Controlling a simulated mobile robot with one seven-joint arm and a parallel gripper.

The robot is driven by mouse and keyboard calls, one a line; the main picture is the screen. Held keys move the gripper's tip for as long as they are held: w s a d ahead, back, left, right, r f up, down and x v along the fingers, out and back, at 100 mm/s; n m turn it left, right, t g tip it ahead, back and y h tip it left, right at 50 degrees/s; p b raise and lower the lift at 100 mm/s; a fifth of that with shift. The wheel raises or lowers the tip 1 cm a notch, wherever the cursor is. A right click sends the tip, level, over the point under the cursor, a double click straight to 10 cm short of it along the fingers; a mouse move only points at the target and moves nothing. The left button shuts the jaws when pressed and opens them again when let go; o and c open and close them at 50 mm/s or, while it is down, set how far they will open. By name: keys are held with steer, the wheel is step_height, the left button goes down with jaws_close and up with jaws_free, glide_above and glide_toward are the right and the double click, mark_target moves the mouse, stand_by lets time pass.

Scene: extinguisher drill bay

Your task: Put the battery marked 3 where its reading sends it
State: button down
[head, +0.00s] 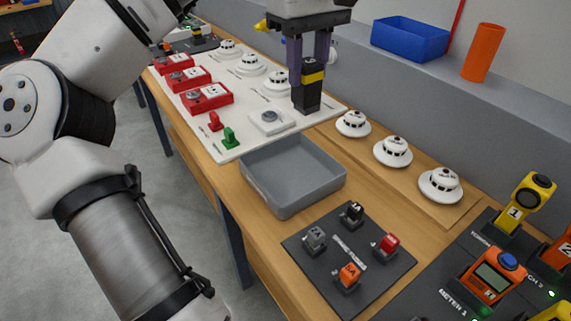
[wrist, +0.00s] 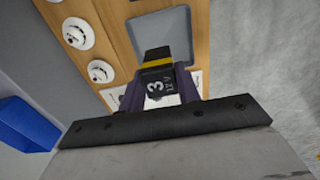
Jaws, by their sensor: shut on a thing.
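The battery marked 3 (head: 308,93) is a black block with a yellow band, upright in my gripper (head: 308,74).
An empty grey tray (head: 262,188) stands in front of the panel. White detectors (head: 392,152) stand on a wooden board to the right. A dark mat (head: 318,270) holds several small coloured blocks. A blue bin (head: 408,42) and orange cylinder (head: 483,52) stand on the back ledge.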

steer(key=shift+w+a+f, duration=0.15)
step_height(320, 180, down, 20)
steer(key=shift+r, duration=0.2)
stand_by(0.3)
steer(key=shift+f, duration=0.25)
steer(key=c, duration=1.1)
jaws_free()
steer(key=shift+r, duration=0.1)
steer(key=shift+o, duration=0.4)
steer(key=shift+r, duration=0.1)
step_height(320, 180, up, 12)
